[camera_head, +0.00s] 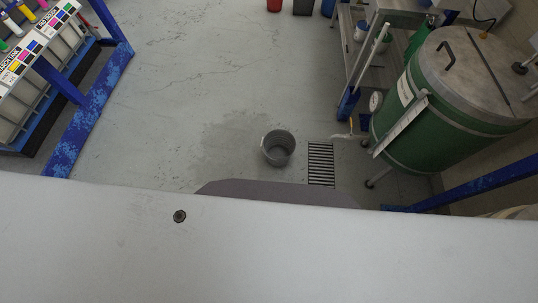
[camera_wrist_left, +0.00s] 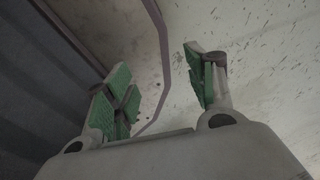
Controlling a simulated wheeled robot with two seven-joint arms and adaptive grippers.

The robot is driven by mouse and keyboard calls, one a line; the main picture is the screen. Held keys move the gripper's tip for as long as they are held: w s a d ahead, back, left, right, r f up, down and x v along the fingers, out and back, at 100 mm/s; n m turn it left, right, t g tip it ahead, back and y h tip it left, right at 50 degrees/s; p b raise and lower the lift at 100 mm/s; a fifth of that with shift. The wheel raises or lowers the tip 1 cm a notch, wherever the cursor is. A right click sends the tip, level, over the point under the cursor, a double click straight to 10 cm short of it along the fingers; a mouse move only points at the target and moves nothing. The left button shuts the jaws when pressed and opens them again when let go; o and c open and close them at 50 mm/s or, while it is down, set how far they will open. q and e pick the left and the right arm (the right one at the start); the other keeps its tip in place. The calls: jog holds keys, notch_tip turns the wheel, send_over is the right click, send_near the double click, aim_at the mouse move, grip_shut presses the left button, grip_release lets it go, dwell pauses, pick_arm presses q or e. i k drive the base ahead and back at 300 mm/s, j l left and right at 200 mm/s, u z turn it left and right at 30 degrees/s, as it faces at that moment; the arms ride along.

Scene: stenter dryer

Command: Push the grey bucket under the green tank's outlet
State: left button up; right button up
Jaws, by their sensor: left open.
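The grey bucket (camera_head: 278,148) stands upright on the floor in the middle of the head view and looks empty. The green tank (camera_head: 432,120) with a grey lid stands at the right. Its outlet (camera_head: 342,136), a short pipe low on the tank's left side near a yellow handle, points left. The bucket is left of the outlet, clearly apart from it. My left gripper (camera_wrist_left: 157,80) shows only in the left wrist view, with its green-padded fingers apart and nothing between them that I can identify. The bucket is not recognizable in that view. My right gripper is not in view.
A floor grate (camera_head: 320,163) lies between the bucket and the tank. A metal bench (camera_head: 372,58) stands behind the tank's left side. A blue-framed rack (camera_head: 95,100) is at the left. Open floor lies left of and behind the bucket. A thin curved strip (camera_wrist_left: 163,50) crosses the wrist view.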

aim_at(280, 145)
jog(key=i+l+u, duration=0.25)
jog(key=u, duration=0.2)
jog(key=i+l+u, duration=0.2)
jog(key=u, duration=0.3)
jog(key=i+l+u, duration=0.1)
jog(key=l+u, duration=1.65)
jog(key=u, duration=0.15)
